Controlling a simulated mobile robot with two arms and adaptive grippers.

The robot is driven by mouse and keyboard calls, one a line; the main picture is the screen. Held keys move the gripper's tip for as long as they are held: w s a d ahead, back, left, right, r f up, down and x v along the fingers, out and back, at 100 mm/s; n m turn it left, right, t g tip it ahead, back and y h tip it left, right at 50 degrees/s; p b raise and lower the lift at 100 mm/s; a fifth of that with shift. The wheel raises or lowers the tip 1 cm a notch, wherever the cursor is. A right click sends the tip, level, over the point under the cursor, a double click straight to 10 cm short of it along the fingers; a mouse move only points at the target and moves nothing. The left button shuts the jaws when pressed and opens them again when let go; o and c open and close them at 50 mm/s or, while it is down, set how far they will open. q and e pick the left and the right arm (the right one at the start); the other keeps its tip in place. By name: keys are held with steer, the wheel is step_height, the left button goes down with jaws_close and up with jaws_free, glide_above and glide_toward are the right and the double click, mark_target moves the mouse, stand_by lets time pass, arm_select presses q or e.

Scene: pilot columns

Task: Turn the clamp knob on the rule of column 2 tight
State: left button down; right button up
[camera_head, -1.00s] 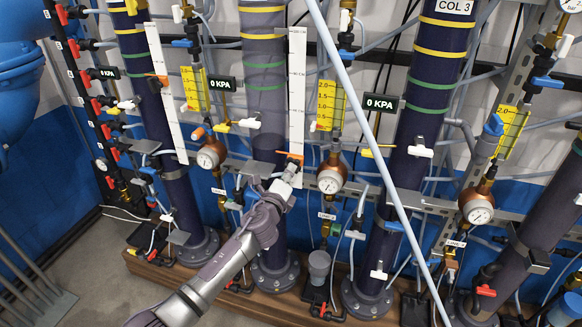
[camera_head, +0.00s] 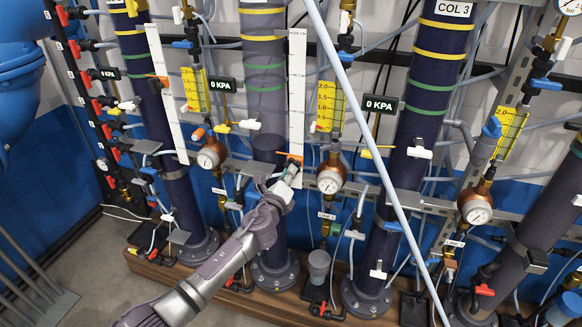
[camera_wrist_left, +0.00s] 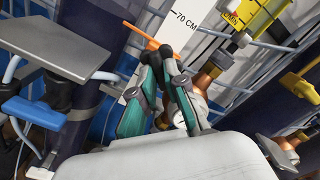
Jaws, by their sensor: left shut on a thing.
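The white rule (camera_head: 297,80) of column 2 (camera_head: 264,100) stands upright along the right side of that column. An orange clamp pointer (camera_head: 289,156) crosses its lower end; it also shows in the wrist view (camera_wrist_left: 140,36), beside the 70 cm mark on the rule (camera_wrist_left: 190,18). My left gripper (camera_head: 293,165) reaches up to the clamp from below. In the wrist view its fingertips (camera_wrist_left: 158,54) are together just below the orange pointer. They are shut on the clamp knob, which the fingers hide. My right gripper is not in view.
A brown-cased round gauge (camera_head: 330,174) is close to the right of my gripper. A grey flat plate (camera_wrist_left: 65,52) is left of the fingers in the wrist view. A thin pale pole (camera_head: 372,120) crosses in front of column 3 (camera_head: 425,100).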

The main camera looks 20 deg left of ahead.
arm_select(q)
steer(key=m, duration=0.2)
steer(key=shift+m+p, duration=0.4)
steer(key=shift+r, duration=0.15)
steer(key=shift+m+p, duration=0.55)
steer(key=shift+m, duration=0.85)
